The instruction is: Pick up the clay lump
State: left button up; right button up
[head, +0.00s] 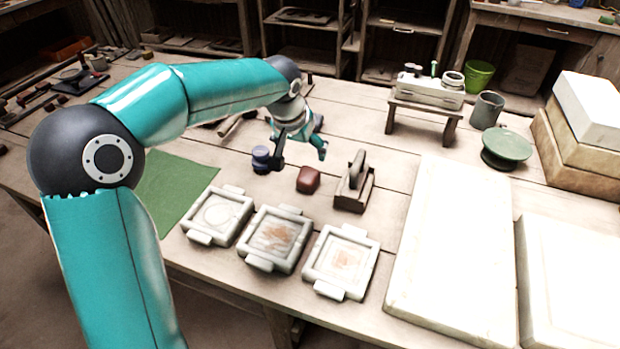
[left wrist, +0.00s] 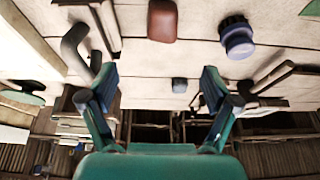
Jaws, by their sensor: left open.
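The clay lump (head: 308,179) is a small reddish-brown block with rounded edges, lying on the wooden table behind the row of moulds. It also shows at the top of the left wrist view (left wrist: 162,20). My left gripper (head: 300,159) is open and empty, just behind and above the lump in the head view. In the left wrist view its two fingers (left wrist: 159,80) are spread wide, with the lump beyond them and nothing between the tips. My right gripper is in neither view.
A dark blue jar (head: 261,158) stands close left of the lump, and a wooden holder with an upright handle (head: 354,190) close right. Three pale square moulds (head: 274,240) sit in front. A large white slab (head: 455,250) lies right, a green cloth (head: 175,185) left.

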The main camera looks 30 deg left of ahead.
pick_arm(q)
send_near(309, 178)
jog(key=x, duration=0.2)
jog(key=shift+w+a+f+b, duration=0.1)
jog(key=shift+f+b, duration=0.15)
jog(key=shift+b, duration=0.05)
jog(key=shift+x, duration=2.7)
jog(key=c, duration=1.5)
jog(key=shift+o, duration=0.2)
jog(key=shift+r, duration=0.1)
